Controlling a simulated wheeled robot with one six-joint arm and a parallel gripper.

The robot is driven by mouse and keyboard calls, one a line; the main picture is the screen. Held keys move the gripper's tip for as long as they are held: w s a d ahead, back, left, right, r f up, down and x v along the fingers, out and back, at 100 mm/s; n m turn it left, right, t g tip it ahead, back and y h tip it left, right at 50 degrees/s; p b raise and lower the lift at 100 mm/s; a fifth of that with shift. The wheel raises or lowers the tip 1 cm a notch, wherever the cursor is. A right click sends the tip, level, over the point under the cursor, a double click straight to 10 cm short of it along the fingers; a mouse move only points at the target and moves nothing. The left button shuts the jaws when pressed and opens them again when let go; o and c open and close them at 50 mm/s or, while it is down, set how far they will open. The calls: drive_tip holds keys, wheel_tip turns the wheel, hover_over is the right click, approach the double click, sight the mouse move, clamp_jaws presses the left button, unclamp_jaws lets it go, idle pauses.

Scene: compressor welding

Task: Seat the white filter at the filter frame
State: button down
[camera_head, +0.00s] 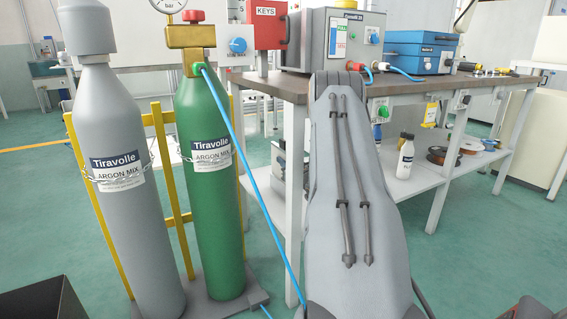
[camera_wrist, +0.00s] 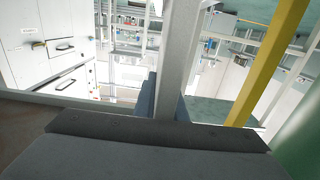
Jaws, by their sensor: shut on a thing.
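My gripper's dark grey body (camera_wrist: 158,150) appears to fill the bottom of the wrist view. I cannot pick out the filter frame in either view.
A grey gas cylinder (camera_head: 125,225) and a green one (camera_head: 212,215) stand at the left by a yellow rack (camera_head: 168,165). A workbench (camera_head: 430,88) carries a blue case (camera_head: 420,52). A blue hose (camera_head: 248,165) hangs beside my arm.

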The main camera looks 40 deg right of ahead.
sight(284, 140)
drive_tip(key=shift+r, duration=0.25)
drive_tip(key=shift+r+p, duration=3.3)
drive_tip(key=shift+r, duration=1.35)
